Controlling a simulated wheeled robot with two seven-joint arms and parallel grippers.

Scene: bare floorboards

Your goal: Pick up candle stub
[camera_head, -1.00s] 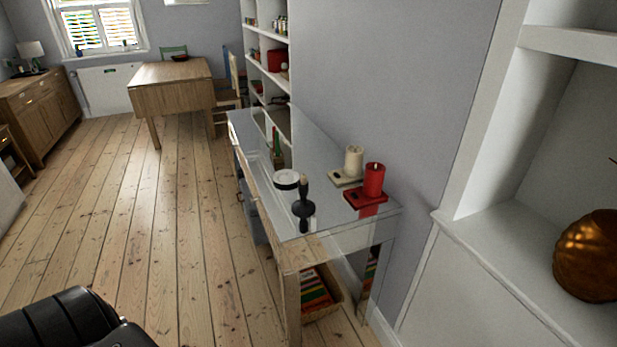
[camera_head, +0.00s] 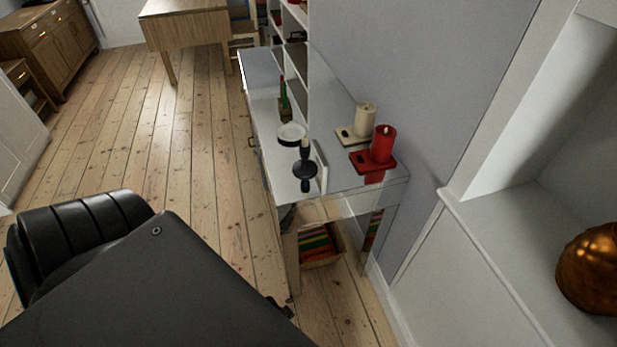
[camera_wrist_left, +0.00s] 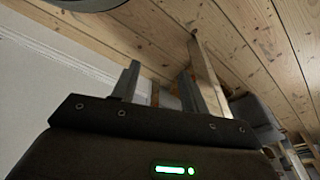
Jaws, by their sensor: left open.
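The stub is not visible in that view. A wooden table leg (camera_wrist_left: 206,76) shows beyond the fingers. My right gripper is not in view.
Beside the candlestick are a round white-topped dish (camera_head: 291,134), a cream candle (camera_head: 365,119) and a red candle (camera_head: 383,143) on bases. A basket of books (camera_head: 318,246) sits under the table. A white shelf unit (camera_head: 480,215) stands right. Floorboards at left are clear.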

